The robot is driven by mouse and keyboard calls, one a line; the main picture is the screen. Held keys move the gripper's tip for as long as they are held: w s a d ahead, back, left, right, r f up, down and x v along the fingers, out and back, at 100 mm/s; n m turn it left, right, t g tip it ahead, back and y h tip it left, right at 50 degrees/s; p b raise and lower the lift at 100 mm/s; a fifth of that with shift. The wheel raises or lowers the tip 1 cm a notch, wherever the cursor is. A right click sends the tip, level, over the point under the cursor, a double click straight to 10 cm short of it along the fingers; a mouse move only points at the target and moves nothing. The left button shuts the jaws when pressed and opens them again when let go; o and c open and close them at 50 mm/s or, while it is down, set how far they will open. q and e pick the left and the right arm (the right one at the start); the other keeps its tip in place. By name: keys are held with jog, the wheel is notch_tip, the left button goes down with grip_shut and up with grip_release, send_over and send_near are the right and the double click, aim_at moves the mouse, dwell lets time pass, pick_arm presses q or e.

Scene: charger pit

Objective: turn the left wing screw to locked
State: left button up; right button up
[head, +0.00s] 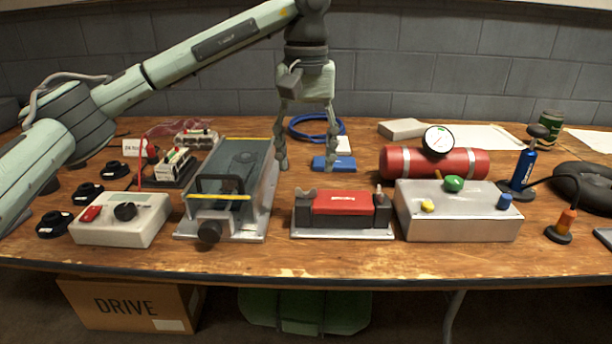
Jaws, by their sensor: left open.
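A red block with a white label (342,202) sits in a dark holder on a grey base plate (340,234) at the table's middle front. The left wing screw (307,194) is a small grey piece at the holder's left top end. Its exact angle is too small to tell. The right wing screw (379,196) stands at the other end. My left gripper (307,164) points down, open and empty, with its fingers spread. In the picture it is just above the left wing screw and appears apart from it. My right gripper is not in view.
A grey case with a clear lid and black handle (222,185) stands close on the left. A metal box with coloured knobs (458,222) is close on the right. Behind are a blue block (345,164), a blue cable coil (302,136) and a red cylinder with a gauge (470,163).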

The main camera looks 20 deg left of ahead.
aim_at(306, 189)
pick_arm(q)
notch_tip(306, 189, up, 7)
jog(key=shift+s+f, duration=0.1)
jog(key=shift+f, duration=0.1)
dwell(0.5)
